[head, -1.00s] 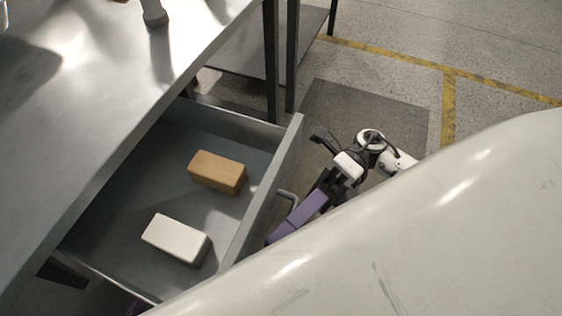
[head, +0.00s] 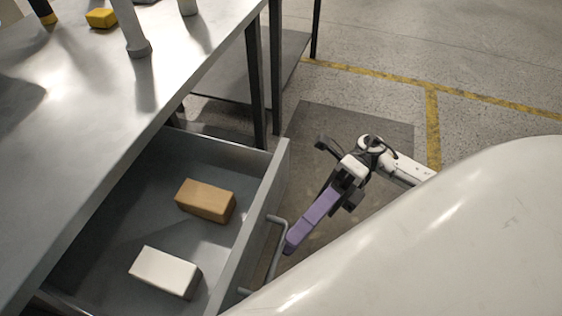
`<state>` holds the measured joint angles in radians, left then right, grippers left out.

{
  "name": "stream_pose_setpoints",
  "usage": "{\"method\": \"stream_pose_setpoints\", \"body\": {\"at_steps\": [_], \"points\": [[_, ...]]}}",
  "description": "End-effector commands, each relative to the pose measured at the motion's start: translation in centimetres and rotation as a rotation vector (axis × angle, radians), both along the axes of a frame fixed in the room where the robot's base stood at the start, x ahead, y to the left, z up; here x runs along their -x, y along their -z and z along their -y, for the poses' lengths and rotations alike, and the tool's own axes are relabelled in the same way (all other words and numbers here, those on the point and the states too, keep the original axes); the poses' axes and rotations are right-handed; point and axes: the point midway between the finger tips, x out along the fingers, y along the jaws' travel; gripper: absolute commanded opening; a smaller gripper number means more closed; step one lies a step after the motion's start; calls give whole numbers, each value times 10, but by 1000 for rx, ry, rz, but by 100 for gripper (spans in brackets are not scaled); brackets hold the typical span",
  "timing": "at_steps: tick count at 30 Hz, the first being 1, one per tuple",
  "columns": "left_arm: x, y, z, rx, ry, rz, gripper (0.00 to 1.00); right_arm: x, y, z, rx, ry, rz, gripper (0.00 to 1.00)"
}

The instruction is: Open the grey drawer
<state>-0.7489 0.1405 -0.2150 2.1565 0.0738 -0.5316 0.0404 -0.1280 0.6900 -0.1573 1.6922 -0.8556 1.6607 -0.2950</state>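The grey drawer (head: 262,208) under the metal table at left is pulled out, and its inside shows. A tan block (head: 206,200) and a white block (head: 165,271) lie on its floor. Its bar handle (head: 278,240) is on the front panel, facing right. My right gripper (head: 291,244), with a purple finger, is just right of the handle, its tip close to the bar. I cannot tell whether they touch. Only one finger shows clearly, so its opening is unclear. My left gripper is out of view.
The grey metal table (head: 90,120) holds a yellow block (head: 101,18) and grey upright parts. A large glossy white curved surface (head: 450,250) fills the lower right and hides part of the drawer front. Concrete floor with yellow lines (head: 432,125) lies beyond.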

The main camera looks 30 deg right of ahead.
Motion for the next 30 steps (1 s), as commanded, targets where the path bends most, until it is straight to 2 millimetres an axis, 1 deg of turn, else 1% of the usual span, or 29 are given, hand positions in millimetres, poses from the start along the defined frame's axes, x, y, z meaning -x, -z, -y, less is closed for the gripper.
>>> {"method": "stream_pose_setpoints", "body": {"at_steps": [1,3,6,9,13,30], "points": [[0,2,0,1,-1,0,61,-4,2,10,5,1,-1,28],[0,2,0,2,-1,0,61,-7,3,22,3,1,-1,28],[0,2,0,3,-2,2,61,-11,4,34,2,0,1,28],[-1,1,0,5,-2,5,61,-12,4,42,1,0,0,28],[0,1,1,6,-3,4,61,-13,3,46,1,-1,0,28],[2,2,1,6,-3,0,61,-13,3,45,0,-1,0,28]]}}
